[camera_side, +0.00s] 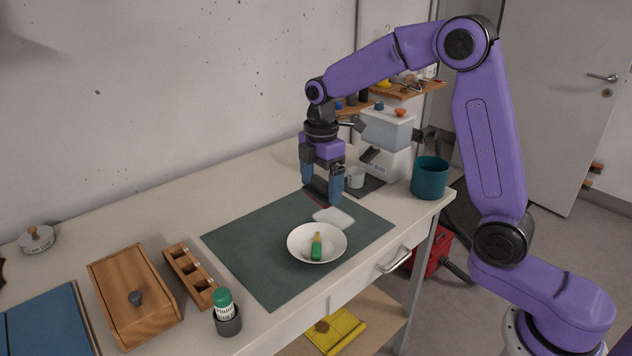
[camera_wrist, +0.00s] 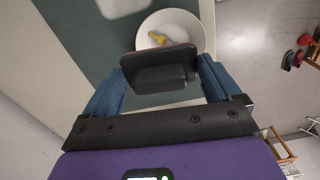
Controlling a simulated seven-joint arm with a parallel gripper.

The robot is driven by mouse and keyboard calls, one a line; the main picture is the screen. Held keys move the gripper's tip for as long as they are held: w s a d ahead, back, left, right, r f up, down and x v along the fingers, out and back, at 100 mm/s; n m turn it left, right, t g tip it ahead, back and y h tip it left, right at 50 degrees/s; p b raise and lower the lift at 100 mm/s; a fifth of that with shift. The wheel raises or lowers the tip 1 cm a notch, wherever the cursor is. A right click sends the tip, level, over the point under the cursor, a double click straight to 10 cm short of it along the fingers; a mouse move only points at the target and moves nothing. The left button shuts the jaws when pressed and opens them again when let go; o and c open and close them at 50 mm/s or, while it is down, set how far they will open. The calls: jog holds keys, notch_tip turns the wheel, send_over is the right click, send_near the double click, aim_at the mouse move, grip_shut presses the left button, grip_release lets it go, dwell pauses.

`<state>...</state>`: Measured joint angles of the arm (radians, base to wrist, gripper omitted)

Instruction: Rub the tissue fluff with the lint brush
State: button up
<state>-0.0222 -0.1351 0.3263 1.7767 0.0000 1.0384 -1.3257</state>
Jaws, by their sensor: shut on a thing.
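My gripper (camera_side: 322,196) is above the far right part of the green mat, its blue fingers pointing down. It is shut on a dark, flat-faced thing, which I take as the lint brush (camera_wrist: 160,70); a thin reddish edge shows under it in the side view. In the side view a flat, pale patch, possibly the tissue fluff (camera_side: 334,218), lies on the mat just below and right of the gripper. It also shows at the top of the wrist view (camera_wrist: 122,6). The held thing appears above the mat, apart from the patch.
A white bowl (camera_side: 291,243) holding a green and yellow item stands on the mat (camera_side: 262,262), near the patch. A wooden box (camera_side: 134,290) and slotted rack (camera_side: 190,275) stand left.

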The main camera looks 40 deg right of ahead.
jog(key=shift+o, duration=1.1)
jog(key=shift+w, duration=0.1)
jog(key=shift+c, duration=0.5)
